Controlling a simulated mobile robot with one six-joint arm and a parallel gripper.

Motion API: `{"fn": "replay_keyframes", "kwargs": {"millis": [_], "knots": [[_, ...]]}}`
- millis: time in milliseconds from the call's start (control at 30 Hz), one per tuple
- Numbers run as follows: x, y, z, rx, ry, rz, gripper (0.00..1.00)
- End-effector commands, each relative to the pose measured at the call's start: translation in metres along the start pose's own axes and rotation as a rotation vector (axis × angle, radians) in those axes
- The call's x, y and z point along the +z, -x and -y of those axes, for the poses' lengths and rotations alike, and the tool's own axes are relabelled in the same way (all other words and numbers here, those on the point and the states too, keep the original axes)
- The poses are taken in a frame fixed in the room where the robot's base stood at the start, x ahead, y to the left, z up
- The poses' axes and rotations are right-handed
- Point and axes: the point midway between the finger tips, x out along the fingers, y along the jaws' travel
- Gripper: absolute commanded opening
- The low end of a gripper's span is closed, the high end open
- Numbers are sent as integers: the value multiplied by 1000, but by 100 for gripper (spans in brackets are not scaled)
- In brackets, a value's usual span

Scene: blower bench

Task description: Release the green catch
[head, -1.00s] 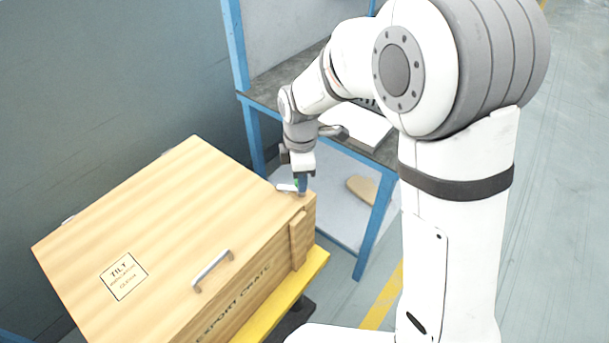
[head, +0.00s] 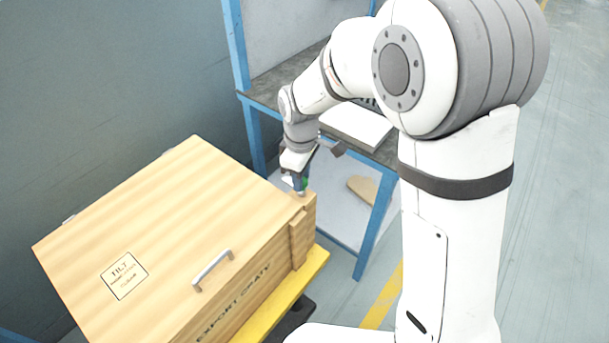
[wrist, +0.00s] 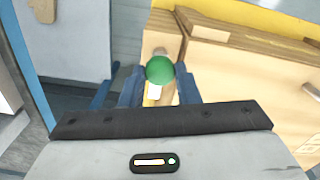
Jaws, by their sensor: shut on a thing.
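The green catch (wrist: 160,69) shows as a round green knob in the wrist view, between the two blue fingers of my gripper (wrist: 158,88). In the head view a small patch of green (head: 305,183) shows at the fingertips, mostly hidden by them. My gripper (head: 299,186) is shut on the catch at the far right corner of the wooden crate (head: 150,210). The crate's lid lies flat and closed, with a metal handle (head: 212,270) near its front edge. The lower part of the catch is hidden.
The crate rests on a yellow-edged support (head: 300,287). A blue-framed bench (head: 375,225) with a grey top stands close behind my gripper. A white box (head: 355,126) lies on it, and a tan piece (head: 362,188) lies on its lower shelf. Open floor is at the right.

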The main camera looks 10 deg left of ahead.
Motion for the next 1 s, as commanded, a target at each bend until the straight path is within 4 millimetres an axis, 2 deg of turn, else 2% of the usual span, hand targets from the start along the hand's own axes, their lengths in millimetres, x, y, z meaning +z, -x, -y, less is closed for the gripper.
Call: {"fn": "replay_keyframes", "kwargs": {"millis": [367, 400, 633, 867, 1000], "knots": [[3, -4, 4, -13, -5, 10, 6], [3, -4, 4, -13, -5, 10, 32], [2, -2, 2, -8, -4, 6, 51], [1, -1, 1, -4, -4, 3, 51], [1, 12, 1, -2, -4, 1, 51]]}}
